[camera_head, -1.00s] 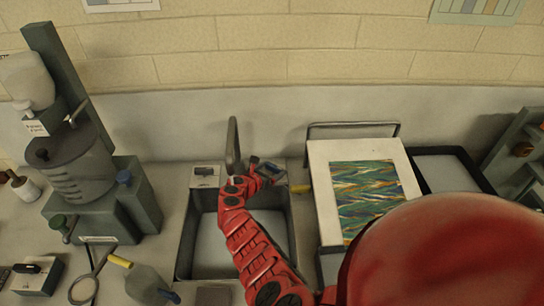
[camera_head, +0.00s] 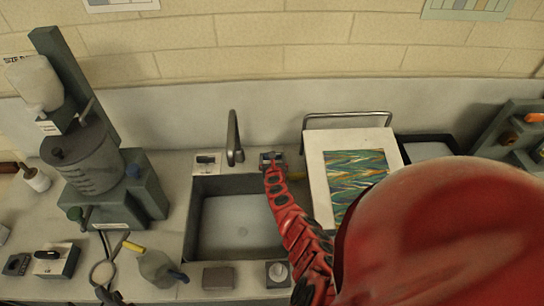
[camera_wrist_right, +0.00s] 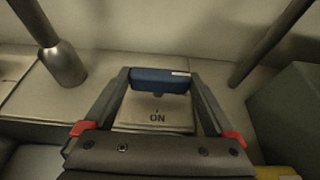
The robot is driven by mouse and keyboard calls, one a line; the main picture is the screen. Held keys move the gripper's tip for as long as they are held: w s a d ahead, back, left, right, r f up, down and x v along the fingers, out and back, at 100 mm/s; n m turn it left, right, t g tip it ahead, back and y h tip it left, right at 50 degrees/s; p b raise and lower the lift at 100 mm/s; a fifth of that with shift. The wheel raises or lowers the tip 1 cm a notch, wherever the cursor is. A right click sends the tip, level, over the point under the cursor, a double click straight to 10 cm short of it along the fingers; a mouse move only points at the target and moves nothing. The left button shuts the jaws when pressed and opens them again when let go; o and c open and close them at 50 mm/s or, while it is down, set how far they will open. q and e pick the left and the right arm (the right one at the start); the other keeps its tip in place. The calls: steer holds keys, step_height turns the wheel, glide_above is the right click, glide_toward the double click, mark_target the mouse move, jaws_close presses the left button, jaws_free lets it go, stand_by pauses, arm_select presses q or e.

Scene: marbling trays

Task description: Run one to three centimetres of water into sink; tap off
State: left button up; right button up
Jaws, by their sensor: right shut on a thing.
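The grey sink (camera_head: 194,222) is set in the counter, with a pale bottom and a drain showing. I cannot tell whether water lies in it. The curved metal tap spout (camera_head: 234,140) stands behind it, with no stream visible; its base also shows in the right wrist view (camera_wrist_right: 64,66). My right gripper (camera_head: 271,157) is at the small plate right of the spout. In the right wrist view, my right gripper (camera_wrist_right: 160,82) is shut on a blue lever handle (camera_wrist_right: 160,75), above a plate marked "ON" (camera_wrist_right: 157,118). My left gripper is not in view.
A plate with a dark lever (camera_head: 206,160) sits left of the spout. A board with a marbled sheet (camera_head: 314,170) and a metal rail (camera_head: 348,115) stand to the right. A grey dispenser (camera_head: 92,160) and a bottle (camera_head: 156,268) are at the left.

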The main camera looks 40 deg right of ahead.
steer(key=shift+r, duration=0.1)
stand_by(0.3)
steer(key=o, duration=1.1)
steer(key=shift+c, duration=0.2)
steer(key=p+v, duration=0.2)
steer(key=shift+s+a+r+p, duration=0.2)
steer(key=shift+r+p, duration=0.1)
steer(key=shift+p, duration=0.1)
steer(key=shift+s+a, duration=0.1)
steer(key=shift+s, duration=0.25)
steer(key=b+v, duration=0.2)
steer(key=v, duration=1.2)
steer(key=shift+f, duration=0.2)
steer(key=shift+s, duration=0.1)
